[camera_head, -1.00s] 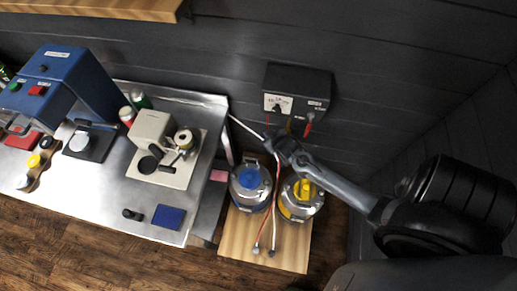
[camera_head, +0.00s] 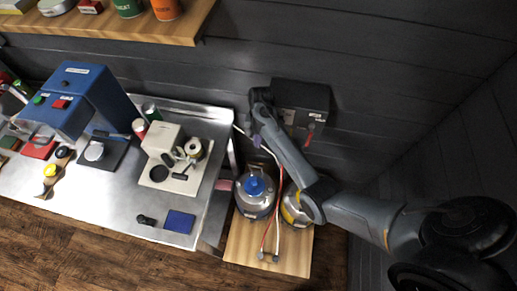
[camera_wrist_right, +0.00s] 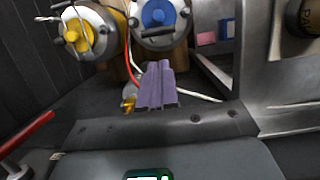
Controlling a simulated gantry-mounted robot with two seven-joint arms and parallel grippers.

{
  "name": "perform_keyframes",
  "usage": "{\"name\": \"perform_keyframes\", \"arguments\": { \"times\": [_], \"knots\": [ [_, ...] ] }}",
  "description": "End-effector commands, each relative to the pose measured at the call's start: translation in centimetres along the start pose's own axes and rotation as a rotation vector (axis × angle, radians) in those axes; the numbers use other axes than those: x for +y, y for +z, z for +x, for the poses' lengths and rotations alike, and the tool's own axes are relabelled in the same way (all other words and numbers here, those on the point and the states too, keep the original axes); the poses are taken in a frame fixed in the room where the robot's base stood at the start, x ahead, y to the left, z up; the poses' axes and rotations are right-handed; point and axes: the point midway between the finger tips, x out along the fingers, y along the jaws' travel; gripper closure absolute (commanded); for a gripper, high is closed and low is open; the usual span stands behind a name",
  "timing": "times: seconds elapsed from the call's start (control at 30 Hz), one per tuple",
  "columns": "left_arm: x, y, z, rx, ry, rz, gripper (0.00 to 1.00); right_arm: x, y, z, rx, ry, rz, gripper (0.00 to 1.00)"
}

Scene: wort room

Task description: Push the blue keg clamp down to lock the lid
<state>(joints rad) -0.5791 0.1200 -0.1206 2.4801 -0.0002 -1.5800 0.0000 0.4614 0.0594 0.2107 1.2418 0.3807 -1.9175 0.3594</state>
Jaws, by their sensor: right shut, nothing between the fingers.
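The blue-topped keg (camera_head: 254,202) stands upright on a wooden board, with its blue clamp part (camera_head: 255,186) on the lid. In the right wrist view the blue part (camera_wrist_right: 157,12) shows at the top, cut by the frame edge. Whether the clamp is up or down I cannot tell. My right gripper (camera_head: 257,143) is shut and empty, at the wall side of the keg and apart from the blue part. Its purple fingers (camera_wrist_right: 157,82) point toward the keg in the wrist view. My left gripper is not in view.
A yellow-topped keg (camera_head: 295,207) stands right of the blue one, partly behind my right arm. Red and white hoses (camera_head: 270,232) run between the kegs. A meter box (camera_head: 302,97) hangs on the wall. The steel bench (camera_head: 120,205) is at left, a shelf (camera_head: 140,28) above.

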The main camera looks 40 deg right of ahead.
Motion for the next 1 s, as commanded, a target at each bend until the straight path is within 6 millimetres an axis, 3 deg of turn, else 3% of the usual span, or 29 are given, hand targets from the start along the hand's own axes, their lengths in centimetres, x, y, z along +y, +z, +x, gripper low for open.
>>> {"name": "perform_keyframes", "arguments": {
  "times": [0.6, 1.0],
  "knots": [
    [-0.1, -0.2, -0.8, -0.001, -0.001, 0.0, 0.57, 0.0, 0.0, 8.3, -0.001, 0.0, 0.0, 1.0],
    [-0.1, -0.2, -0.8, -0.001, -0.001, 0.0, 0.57, 0.0, 0.0, 9.4, 0.001, 0.0, -0.001, 1.0]
  ]
}}
